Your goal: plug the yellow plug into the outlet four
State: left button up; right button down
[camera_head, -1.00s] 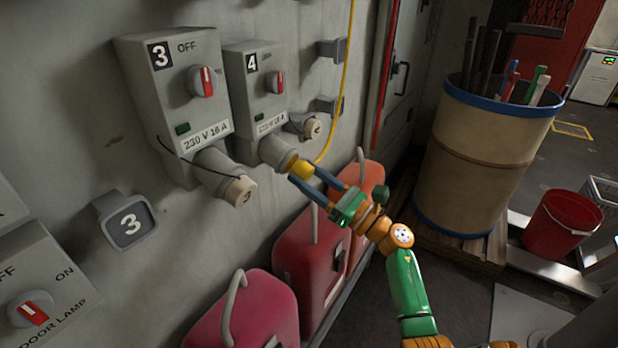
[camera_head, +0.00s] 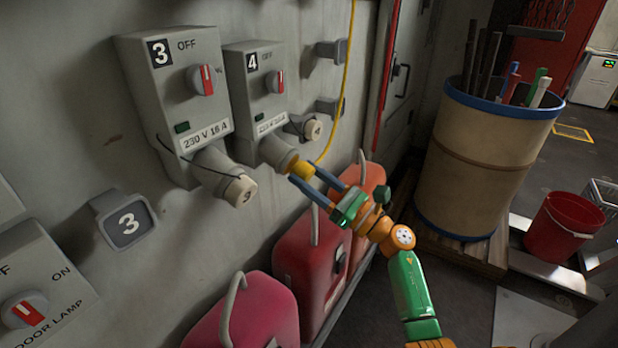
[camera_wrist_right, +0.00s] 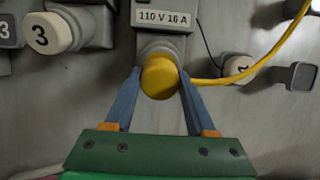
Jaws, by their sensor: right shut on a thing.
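The yellow plug (camera_head: 301,168) sits at the mouth of the grey socket (camera_head: 277,151) of outlet four (camera_head: 260,95), in line with it. In the right wrist view the plug (camera_wrist_right: 160,77) is round and covers the socket's opening, below a label reading 110 V 16 A. How deep it sits is hidden. My right gripper (camera_head: 303,183) has its blue fingers on both sides of the plug and is shut on it. The wrist view shows the right gripper's (camera_wrist_right: 160,84) fingertips against the plug's sides. My left gripper is not in view.
Outlet three (camera_head: 170,100), with its capped socket (camera_head: 238,190), stands left of outlet four. Outlet four's loose cap (camera_head: 312,128) hangs beside its socket. The yellow cable (camera_head: 345,90) runs up the wall. Red canisters (camera_head: 305,265) stand below; a barrel (camera_head: 480,160) stands right.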

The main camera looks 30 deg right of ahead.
jog(key=shift+f, duration=0.1)
jog(key=shift+w+a+r, duration=0.2)
jog(key=shift+w+r, duration=0.05)
jog(key=shift+w, duration=0.25)
jog(key=shift+c, duration=0.7)
grip_release()
